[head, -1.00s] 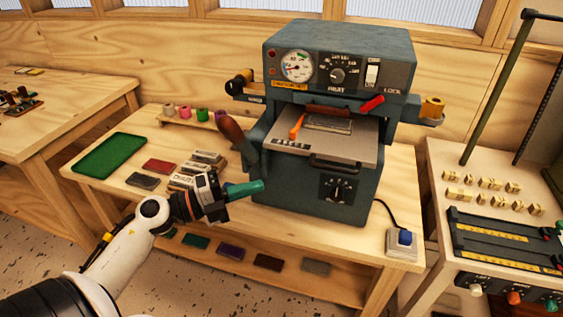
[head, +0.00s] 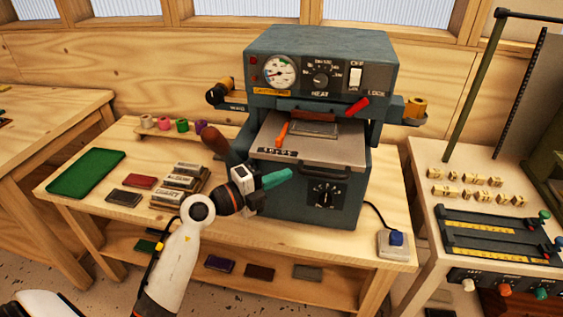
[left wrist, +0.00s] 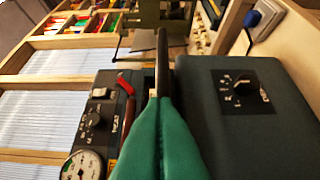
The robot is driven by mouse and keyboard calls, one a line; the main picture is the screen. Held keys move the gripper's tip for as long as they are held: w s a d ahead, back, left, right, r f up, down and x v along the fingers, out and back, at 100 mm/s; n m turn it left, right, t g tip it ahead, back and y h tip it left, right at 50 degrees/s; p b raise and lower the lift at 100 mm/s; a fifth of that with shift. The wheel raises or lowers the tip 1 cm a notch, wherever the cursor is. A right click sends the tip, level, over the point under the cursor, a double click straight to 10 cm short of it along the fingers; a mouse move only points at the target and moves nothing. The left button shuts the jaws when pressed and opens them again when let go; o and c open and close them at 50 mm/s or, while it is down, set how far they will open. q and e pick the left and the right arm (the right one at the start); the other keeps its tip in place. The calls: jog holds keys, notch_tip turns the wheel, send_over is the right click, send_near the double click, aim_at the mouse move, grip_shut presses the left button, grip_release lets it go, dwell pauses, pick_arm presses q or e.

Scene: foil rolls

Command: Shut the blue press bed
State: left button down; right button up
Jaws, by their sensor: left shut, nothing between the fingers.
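The blue press (head: 320,50) stands on the wooden bench. Its grey bed (head: 345,150) sticks out of the front, with a dark plate (head: 314,129) and an orange-handled tool (head: 283,132) on it. A dark handle (head: 325,173) runs along the bed's front. My left gripper (head: 290,174), with green fingers, is shut and empty, in front of the press just below the bed's front left edge. Whether it touches the bed or handle cannot be told. In the left wrist view the green fingers (left wrist: 160,135) cover most of the bed. My right gripper is not in view.
A green tray (head: 85,173) and stacked type blocks (head: 178,185) lie left of the press. Foil rolls (head: 180,125) stand behind them. A side table (head: 430,165) stands right.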

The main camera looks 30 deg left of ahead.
aim_at(280, 159)
pick_arm(q)
jog(key=w, duration=0.1)
jog(key=w+a, duration=0.1)
jog(key=w, duration=0.1)
jog(key=shift+a, duration=0.1)
jog(key=shift+w+a, duration=0.1)
jog(key=shift+w, duration=0.1)
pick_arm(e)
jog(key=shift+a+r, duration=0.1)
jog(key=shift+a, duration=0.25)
pick_arm(q)
jog(key=w, duration=0.2)
jog(key=w+a, duration=0.1)
jog(key=w, duration=0.1)
jog(key=shift+p, duration=0.35)
jog(key=shift+s, duration=0.1)
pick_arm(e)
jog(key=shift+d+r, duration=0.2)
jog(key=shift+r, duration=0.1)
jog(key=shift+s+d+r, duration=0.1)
